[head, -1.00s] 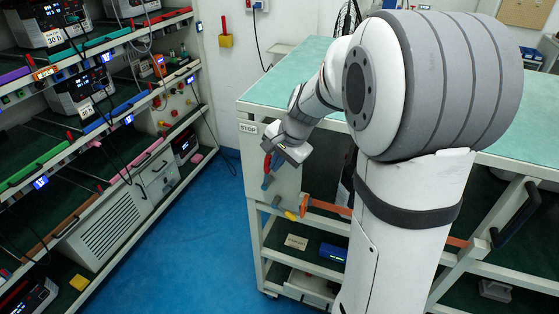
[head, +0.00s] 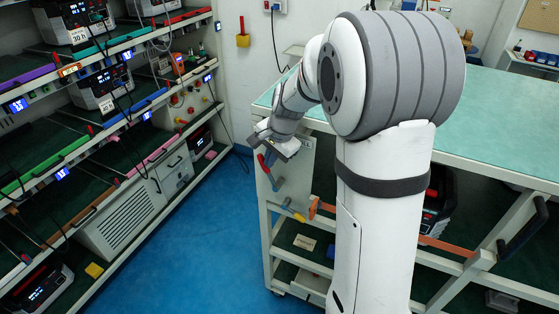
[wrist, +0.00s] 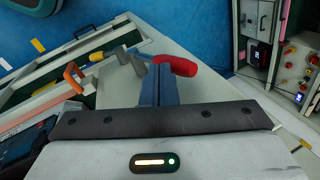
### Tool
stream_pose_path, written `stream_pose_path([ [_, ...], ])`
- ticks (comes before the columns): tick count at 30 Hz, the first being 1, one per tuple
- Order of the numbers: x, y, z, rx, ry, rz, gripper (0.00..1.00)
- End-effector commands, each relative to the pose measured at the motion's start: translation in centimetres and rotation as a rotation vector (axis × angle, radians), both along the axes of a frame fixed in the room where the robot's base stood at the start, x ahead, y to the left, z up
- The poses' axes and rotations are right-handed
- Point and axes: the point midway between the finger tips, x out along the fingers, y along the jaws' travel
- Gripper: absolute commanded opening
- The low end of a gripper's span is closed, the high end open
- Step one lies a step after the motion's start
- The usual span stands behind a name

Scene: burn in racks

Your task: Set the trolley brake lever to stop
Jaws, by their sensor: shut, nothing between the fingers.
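The trolley (head: 262,215) has a green top and a pale end panel (head: 300,160). The STOP label is not readable now, behind my gripper or wrist.
An orange bracket (head: 314,208) and a yellow-tipped handle (head: 297,215) are low on the trolley end. A rack (head: 160,125) of instruments stands at left. Blue floor (head: 205,210) lies free between rack and trolley.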

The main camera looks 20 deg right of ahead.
Motion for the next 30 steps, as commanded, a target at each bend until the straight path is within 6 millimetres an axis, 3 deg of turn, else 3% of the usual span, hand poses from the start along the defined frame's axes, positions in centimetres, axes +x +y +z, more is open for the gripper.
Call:
stream_pose_path([
  [14, 1.0, 1.2, -0.3, 0.002, -0.001, -0.001, 0.0],
  [30, 0.6, 0.7, 0.3, 0.005, -0.007, 0.0, 0.0],
])
